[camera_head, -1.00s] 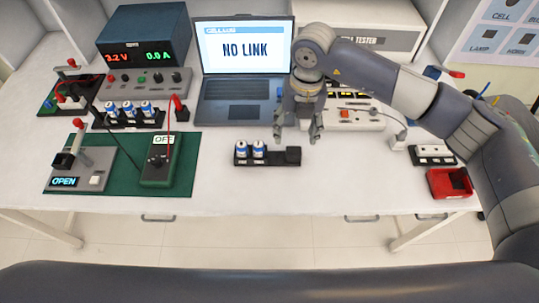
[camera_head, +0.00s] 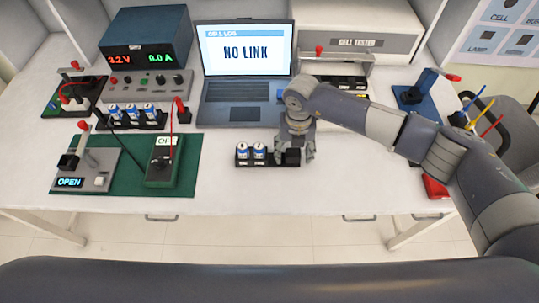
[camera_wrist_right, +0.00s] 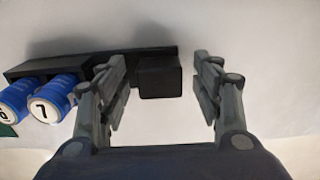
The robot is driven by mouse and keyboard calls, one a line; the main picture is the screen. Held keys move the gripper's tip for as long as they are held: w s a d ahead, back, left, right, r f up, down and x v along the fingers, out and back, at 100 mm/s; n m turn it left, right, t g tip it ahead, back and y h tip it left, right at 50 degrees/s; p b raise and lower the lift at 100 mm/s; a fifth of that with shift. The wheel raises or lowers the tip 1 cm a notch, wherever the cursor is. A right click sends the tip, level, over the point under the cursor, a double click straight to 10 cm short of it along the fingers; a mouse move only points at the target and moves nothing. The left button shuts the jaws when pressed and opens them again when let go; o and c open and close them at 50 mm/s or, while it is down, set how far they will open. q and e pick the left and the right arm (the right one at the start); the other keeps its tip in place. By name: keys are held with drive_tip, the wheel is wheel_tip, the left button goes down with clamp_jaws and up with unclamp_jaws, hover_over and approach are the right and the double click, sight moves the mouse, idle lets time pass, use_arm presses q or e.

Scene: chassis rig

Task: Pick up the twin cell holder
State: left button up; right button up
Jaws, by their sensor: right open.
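The twin cell holder (camera_head: 270,162) is a small black tray on the white table, in front of the laptop. Two blue-and-white cells (camera_head: 251,152) stand in its left part, and a plain black block forms its right end. My right gripper (camera_head: 293,157) is low at this right end. In the right wrist view the open fingers (camera_wrist_right: 165,85) stand on either side of the holder's black end block (camera_wrist_right: 160,78), with gaps visible beside it. The cells (camera_wrist_right: 50,103) lie left of the fingers there. My left gripper is not in view.
The laptop (camera_head: 246,60) reading NO LINK stands behind. A rack with three cells (camera_head: 130,116) and a green mat (camera_head: 120,186) with a meter and switch box lie left. The cell tester (camera_head: 355,40) is behind right. A red bin (camera_head: 434,187) is partly hidden by my arm.

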drive_tip(key=c, duration=1.2)
drive_tip(key=shift+o, duration=0.2)
drive_tip(key=shift+r, duration=0.15)
drive_tip(key=shift+w+r+b, duration=0.1)
drive_tip(key=shift+r+b, duration=0.5)
drive_tip(key=shift+r, duration=0.75)
drive_tip(key=shift+s+r, duration=0.25)
drive_tip(key=shift+s, duration=0.05)
drive_tip(key=s+b, duration=0.1)
drive_tip(key=s, duration=0.4)
drive_tip(key=s+a+r+b, duration=0.1)
drive_tip(key=s, duration=0.4)
drive_tip(key=s+a+b, duration=0.1)
drive_tip(key=s, duration=0.4)
drive_tip(key=shift+s+r, duration=0.25)
drive_tip(key=shift+w, duration=0.1)
